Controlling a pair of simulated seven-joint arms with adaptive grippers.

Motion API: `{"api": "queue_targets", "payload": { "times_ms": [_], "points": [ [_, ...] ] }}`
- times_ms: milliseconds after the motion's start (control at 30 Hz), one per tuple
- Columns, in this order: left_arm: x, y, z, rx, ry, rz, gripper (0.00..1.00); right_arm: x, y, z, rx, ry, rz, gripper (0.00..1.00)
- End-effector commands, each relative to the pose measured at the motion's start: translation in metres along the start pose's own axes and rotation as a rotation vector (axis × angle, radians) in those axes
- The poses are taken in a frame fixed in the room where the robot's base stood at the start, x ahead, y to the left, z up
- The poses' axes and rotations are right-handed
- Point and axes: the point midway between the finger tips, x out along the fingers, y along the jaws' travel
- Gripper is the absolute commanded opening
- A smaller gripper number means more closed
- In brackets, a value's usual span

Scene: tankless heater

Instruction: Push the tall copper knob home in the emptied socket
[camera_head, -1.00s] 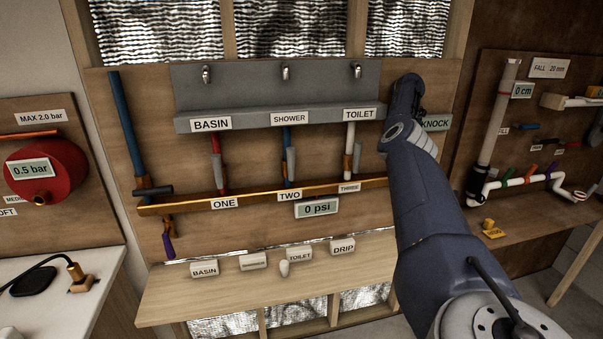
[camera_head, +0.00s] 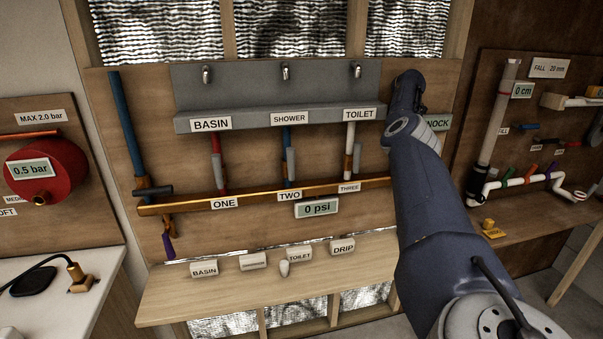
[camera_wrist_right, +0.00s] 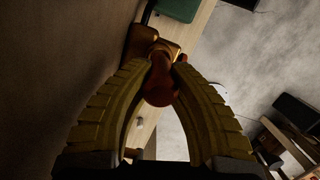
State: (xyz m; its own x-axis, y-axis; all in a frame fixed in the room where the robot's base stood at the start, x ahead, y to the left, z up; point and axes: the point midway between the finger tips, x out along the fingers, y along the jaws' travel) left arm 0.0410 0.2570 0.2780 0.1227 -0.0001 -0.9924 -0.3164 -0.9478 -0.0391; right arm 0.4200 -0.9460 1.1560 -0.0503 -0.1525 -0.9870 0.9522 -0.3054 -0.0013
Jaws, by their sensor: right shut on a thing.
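In the right wrist view, a copper knob (camera_wrist_right: 160,88) sits between the yellow fingers of my right gripper (camera_wrist_right: 161,66), which is shut on it. A shiny copper fitting (camera_wrist_right: 150,42) lies just beyond the fingertips, in line with the knob. I cannot tell whether the knob is seated in a socket there, because the knob and fingers cover the join. In the head view my right arm reaches up to the right end of the board and hides its gripper, the knob and the fitting. My left gripper is not in view.
A green KNOCK sign (camera_head: 438,123) is partly behind my right arm. The grey shelf (camera_head: 270,119) and copper manifold pipe (camera_head: 260,196) lie to its left. A wooden ledge (camera_head: 240,291) holds several tags below. A drainpipe panel (camera_head: 540,130) stands at the right.

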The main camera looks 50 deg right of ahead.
Motion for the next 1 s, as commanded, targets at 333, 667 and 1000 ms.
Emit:
{"api": "queue_targets", "payload": {
  "times_ms": [333,667,1000],
  "points": [
    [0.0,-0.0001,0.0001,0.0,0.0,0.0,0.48,0.0022,0.0003,-0.0006,-0.001,0.0,0.0,0.0],
    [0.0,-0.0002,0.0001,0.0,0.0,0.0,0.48,0.0051,0.0005,-0.001,-0.001,-0.001,0.001,0.0],
    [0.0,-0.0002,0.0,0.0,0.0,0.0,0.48,0.0088,0.0005,-0.0017,-0.001,0.0,0.0,0.0]
  ]
}}
